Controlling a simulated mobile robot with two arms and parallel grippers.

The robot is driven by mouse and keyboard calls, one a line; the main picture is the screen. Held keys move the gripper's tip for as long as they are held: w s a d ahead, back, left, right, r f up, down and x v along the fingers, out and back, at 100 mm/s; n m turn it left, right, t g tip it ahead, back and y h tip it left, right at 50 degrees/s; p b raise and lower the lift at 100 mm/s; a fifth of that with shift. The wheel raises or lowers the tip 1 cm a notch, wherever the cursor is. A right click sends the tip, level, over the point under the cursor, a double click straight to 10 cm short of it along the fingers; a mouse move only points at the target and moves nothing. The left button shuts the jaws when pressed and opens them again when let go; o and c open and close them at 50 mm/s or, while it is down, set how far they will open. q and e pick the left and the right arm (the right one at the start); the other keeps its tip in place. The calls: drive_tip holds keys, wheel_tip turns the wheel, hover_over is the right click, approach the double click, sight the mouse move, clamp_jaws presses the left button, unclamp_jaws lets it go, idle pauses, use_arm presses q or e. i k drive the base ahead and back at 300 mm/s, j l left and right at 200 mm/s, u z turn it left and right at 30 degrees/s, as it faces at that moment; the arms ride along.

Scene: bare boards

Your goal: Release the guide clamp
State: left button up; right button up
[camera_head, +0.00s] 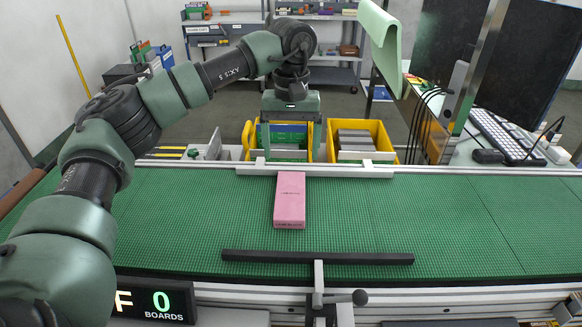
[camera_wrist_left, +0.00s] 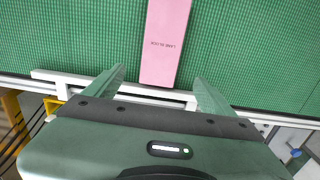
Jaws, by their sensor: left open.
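The guide clamp (camera_head: 332,299) sits at the conveyor's front edge, with a short lever pointing right to a black knob. Above it a long black guide bar (camera_head: 318,257) lies across the front of the green belt. A pink block (camera_head: 290,200) lies on the belt behind the bar, its far end near the white back rail (camera_head: 232,170). My left gripper (camera_head: 290,150) is over the belt's far edge, open and empty, fingers down. In the left wrist view its fingers (camera_wrist_left: 158,76) are spread on either side of the near end of the pink block (camera_wrist_left: 166,42). My right gripper is not seen.
Two yellow bins (camera_head: 375,134) stand behind the belt, one partly hidden by my left gripper. A counter display reading 0 boards (camera_head: 153,302) is at the front left. A desk with a keyboard (camera_head: 508,132) and monitor is at the right. The belt's right side is clear.

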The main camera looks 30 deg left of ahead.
sight(359, 297)
drive_tip(key=k, duration=2)
